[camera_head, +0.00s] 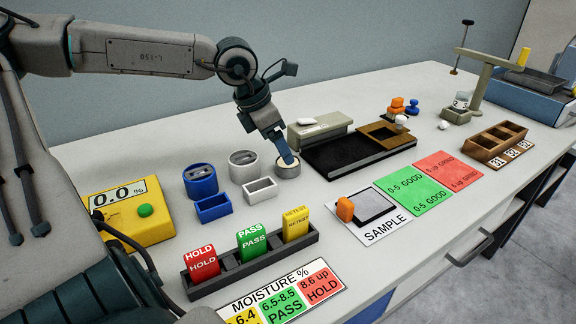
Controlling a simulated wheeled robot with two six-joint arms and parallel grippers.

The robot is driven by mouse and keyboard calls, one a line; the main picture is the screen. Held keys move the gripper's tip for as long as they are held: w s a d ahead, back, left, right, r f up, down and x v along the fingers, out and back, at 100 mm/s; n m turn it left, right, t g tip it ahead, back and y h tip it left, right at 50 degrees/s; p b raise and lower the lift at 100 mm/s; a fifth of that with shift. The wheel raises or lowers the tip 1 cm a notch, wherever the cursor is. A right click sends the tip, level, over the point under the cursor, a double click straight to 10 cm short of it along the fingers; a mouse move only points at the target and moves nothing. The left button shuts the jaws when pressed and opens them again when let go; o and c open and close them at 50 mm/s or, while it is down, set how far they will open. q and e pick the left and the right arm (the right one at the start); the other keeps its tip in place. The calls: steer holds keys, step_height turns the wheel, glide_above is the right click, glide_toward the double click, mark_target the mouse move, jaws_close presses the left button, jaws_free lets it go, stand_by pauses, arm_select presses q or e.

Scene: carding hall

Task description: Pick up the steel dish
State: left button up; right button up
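A small round steel dish (288,171) with pale contents stands on the white bench, just left of the black tray. My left gripper (287,160) reaches down from the upper left with its blue fingertips at the dish's top. The fingers show nearly edge-on and overlap, so I cannot tell whether they are open or shut, or whether they touch the rim. The dish appears to rest on the bench. My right gripper is not in view.
Blue (201,181) and white (243,167) round containers and small square bins stand left of the dish. A grey block (320,131) and a black tray (345,160) are close on its right. In front is a rack of coloured blocks (257,262). A yellow meter (132,212) sits at left.

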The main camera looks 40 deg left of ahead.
mark_target(282, 162)
arm_select(q)
steer(key=shift+a+x, duration=0.15)
steer(key=shift+x, duration=0.95)
steer(key=shift+a+x, duration=0.2)
steer(key=shift+x, duration=1.75)
steer(key=shift+d, duration=0.1)
steer(key=shift+c, duration=0.3)
steer(key=c, duration=1)
